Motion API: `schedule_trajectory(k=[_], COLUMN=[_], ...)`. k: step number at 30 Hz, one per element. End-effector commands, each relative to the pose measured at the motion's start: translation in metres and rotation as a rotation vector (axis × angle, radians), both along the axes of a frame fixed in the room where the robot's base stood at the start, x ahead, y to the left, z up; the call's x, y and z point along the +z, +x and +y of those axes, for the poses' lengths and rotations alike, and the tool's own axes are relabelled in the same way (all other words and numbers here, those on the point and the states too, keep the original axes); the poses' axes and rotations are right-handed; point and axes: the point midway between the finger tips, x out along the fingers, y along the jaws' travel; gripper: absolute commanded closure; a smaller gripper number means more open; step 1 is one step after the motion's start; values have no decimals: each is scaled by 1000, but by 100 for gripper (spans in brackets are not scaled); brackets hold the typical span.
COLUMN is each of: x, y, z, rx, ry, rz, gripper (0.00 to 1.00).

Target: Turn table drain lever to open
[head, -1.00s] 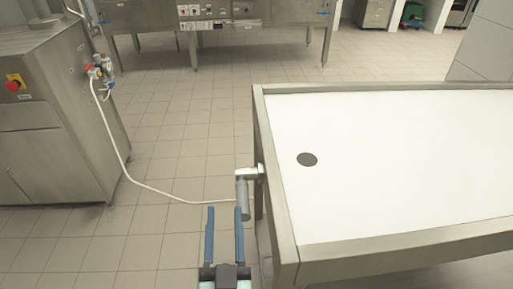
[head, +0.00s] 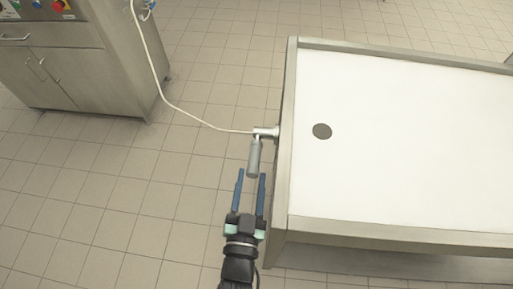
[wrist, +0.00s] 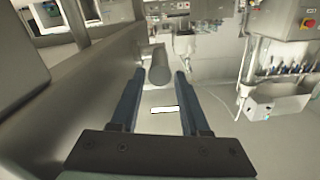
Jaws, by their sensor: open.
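The drain lever (head: 254,157) is a grey cylindrical handle on a fitting (head: 266,132) at the left side of the table (head: 283,175). In the head view the handle points toward me. My gripper (head: 252,173) is open, its two blue fingers pointing at the handle, with the handle's near end at or just beyond the fingertips. In the wrist view the lever (wrist: 159,66) shows between and beyond the fingertips of my gripper (wrist: 157,74). I cannot tell whether they touch. A dark round drain hole (head: 322,131) is in the white table top.
A steel cabinet (head: 85,65) stands at the upper left. A pale hose (head: 175,105) runs from near it along the floor toward the fitting. The tiled floor (head: 130,200) left of the table is clear. The table's side is close to the right of my gripper.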

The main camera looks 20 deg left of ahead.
Motion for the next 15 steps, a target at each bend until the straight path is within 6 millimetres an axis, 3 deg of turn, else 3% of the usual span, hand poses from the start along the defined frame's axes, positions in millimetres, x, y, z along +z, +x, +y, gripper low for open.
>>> schedule_trajectory(k=[6,15], x=[1,0], y=[42,72], z=[11,20], rx=[-2,-1], ry=[1,0], rz=[-3,0], gripper=[54,54])
